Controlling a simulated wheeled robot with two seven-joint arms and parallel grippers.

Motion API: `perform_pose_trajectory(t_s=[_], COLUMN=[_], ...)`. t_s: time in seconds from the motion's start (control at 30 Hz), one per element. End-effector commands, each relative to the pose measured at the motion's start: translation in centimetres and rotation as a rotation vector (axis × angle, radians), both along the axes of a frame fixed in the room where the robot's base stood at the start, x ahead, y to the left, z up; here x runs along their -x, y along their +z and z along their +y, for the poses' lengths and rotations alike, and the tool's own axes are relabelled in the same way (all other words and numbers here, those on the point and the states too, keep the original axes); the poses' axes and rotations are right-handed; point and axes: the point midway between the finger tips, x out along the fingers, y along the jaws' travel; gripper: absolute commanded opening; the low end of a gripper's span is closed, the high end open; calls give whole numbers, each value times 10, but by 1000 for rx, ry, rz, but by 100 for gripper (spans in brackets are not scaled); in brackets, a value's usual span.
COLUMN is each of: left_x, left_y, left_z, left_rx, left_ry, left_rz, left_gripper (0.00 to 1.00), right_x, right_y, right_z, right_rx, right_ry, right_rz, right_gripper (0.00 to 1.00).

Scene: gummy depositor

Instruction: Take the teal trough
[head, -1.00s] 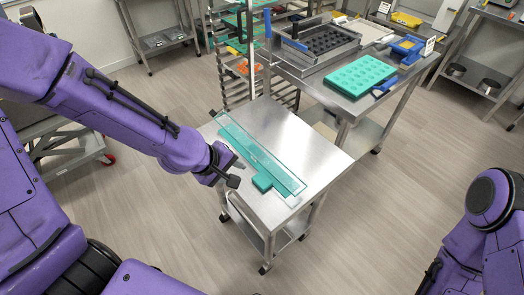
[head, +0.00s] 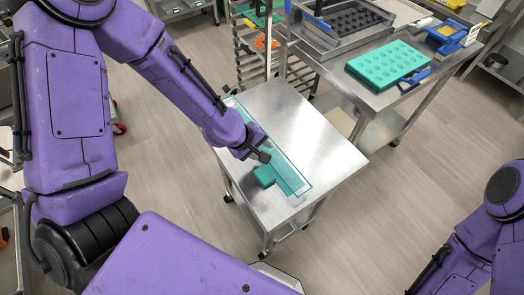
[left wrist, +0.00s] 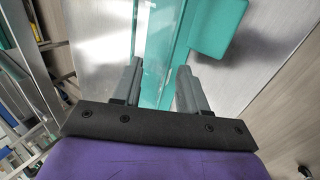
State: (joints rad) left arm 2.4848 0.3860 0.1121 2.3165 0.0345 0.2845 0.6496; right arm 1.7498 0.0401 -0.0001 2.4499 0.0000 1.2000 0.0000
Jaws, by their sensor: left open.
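The teal trough (head: 287,176) is long and narrow, with a clear, glassy rim and a teal block (head: 264,174) sticking out from its near side. It lies on the small steel table. My left gripper (head: 262,156) is over the trough and hides part of it. In the left wrist view the trough (left wrist: 164,45) runs between the two open fingers of the left gripper (left wrist: 157,85), and the block (left wrist: 215,25) is to the right. I cannot tell how high the fingers are above it. Part of my right arm shows at the right edge, but its gripper is out of view.
The small steel table (head: 315,140) is bare right of the trough. Behind it a larger steel table holds a teal mould (head: 388,64), a dark-celled tray (head: 350,20) and a blue-handled tool (head: 415,77). A wire rack (head: 258,60) stands at the back left.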

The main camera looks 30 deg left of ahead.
Motion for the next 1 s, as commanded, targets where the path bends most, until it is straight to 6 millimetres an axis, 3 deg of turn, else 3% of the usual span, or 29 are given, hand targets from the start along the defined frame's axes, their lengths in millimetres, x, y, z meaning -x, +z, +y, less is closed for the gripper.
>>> perform_pose_trajectory(t_s=[0.1,0.33,0.37,0.47,0.5,1.0], left_x=[-6,-8,-8,-8,-7,-7], left_y=[-13,-14,-14,-14,-14,-11], left_z=[-4,-4,-4,-4,-4,-4], left_rx=[0,-1,-1,-1,-1,-1], left_ry=[1,2,2,2,2,1], left_rz=[0,-1,-1,-1,-1,0], left_gripper=[43,43,36,4,0,0], right_x=[0,0,0,0,0,0], right_y=[0,0,0,0,0,4], right_z=[0,0,0,0,0,0], right_rx=[0,0,0,0,0,0], right_ry=[0,0,0,0,0,0], right_rz=[0,0,0,0,0,0], right_gripper=[43,43,43,43,43,43])
